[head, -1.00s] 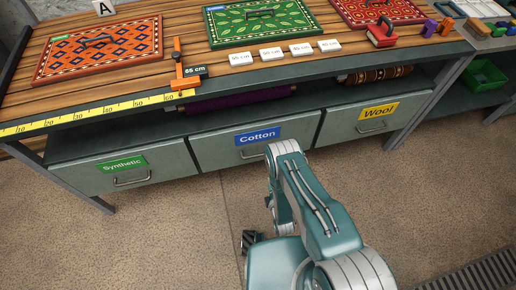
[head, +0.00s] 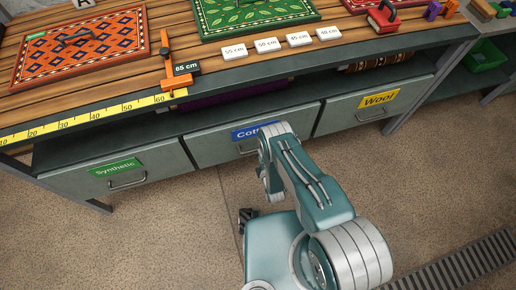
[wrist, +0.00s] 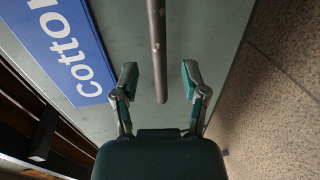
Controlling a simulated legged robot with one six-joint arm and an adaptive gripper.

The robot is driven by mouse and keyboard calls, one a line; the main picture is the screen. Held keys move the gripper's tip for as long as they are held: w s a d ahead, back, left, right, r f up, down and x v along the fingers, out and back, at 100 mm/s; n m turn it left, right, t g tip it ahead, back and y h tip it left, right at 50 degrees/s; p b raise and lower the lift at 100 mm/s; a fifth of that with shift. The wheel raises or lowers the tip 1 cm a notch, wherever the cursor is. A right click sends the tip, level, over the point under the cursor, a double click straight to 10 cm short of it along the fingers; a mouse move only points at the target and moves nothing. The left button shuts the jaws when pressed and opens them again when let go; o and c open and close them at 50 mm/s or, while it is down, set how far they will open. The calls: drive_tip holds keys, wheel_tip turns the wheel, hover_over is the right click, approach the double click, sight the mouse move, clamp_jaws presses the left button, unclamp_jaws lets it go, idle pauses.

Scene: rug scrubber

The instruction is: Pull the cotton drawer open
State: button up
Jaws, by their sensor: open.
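The cotton drawer (head: 212,151) is the middle one of three grey drawers under the bench. It looks shut, with its front in line with its neighbours. Its blue label (head: 248,130) is partly covered by my arm in the head view, and so is its handle. In the wrist view the label (wrist: 68,48) is at upper left and the metal bar handle (wrist: 157,40) runs down the middle. My gripper (wrist: 159,80) is open, with one finger on each side of the handle's near end. Contact with the handle cannot be told. The head view does not clearly show my gripper.
The synthetic drawer (head: 70,182) is on the left and the wool drawer (head: 340,112) on the right, both shut. A bench leg (head: 420,105) stands right of them. The bench top holds rugs, white length tags (head: 267,45) and a yellow ruler (head: 90,115). Floor in front is clear.

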drive_tip(key=x, duration=0.4)
drive_tip(key=shift+w, duration=0.1)
clamp_jaws()
